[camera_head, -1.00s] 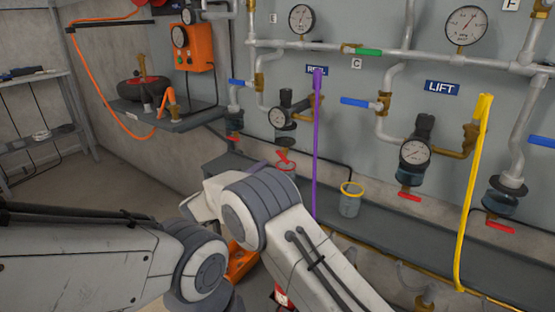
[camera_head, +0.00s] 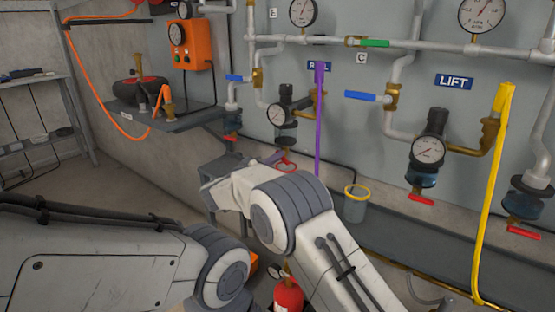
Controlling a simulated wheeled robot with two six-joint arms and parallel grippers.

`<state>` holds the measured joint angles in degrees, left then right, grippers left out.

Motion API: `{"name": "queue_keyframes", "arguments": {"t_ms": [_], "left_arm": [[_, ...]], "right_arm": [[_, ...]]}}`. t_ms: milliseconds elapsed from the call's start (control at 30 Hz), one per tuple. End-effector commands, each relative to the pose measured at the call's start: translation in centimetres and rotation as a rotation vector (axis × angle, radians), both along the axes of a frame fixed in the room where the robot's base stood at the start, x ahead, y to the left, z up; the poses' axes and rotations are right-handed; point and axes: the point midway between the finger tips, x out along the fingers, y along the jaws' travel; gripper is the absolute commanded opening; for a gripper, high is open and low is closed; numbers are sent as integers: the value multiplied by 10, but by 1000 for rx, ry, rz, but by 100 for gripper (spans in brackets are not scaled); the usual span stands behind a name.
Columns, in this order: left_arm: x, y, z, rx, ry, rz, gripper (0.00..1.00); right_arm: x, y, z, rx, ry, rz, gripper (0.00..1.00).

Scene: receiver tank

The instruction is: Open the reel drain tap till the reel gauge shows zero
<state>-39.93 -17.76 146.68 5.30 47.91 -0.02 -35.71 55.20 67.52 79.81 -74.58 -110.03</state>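The reel regulator, under a partly hidden blue REEL sign (camera_head: 317,66), carries the reel gauge (camera_head: 277,116). Its needle is too small to read. Below its bowl, a red part (camera_head: 287,165) shows where the reel drain tap is; its handle position is unclear. My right arm reaches up from the bottom centre. Its gripper (camera_head: 272,158) is mostly hidden behind the wrist, with a small grey-purple part beside the red part. I cannot tell whether they touch or whether the fingers are open. My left arm fills the lower left; its gripper is not in view.
A purple hose (camera_head: 319,120) hangs just right of the reel regulator. A yellow-rimmed bucket (camera_head: 356,205) stands on the ledge. The LIFT gauge (camera_head: 427,150) and yellow hose (camera_head: 490,190) are further right. A red extinguisher (camera_head: 288,295) is below my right arm.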

Motion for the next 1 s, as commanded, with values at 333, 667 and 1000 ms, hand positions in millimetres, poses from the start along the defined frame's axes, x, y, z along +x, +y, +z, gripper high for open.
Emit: {"name": "queue_keyframes", "arguments": {"t_ms": [333, 667, 1000], "left_arm": [[0, 0, 10, 0, 0, 0, 57], [0, 0, 33, 0, 0, 0, 57], [0, 0, 43, 0, 0, 0, 57]], "right_arm": [[0, 1, 2, 44, -32, 4, 0], [0, 1, 2, 220, -160, 3, 0], [0, 1, 0, 385, -279, 2, 0]]}}
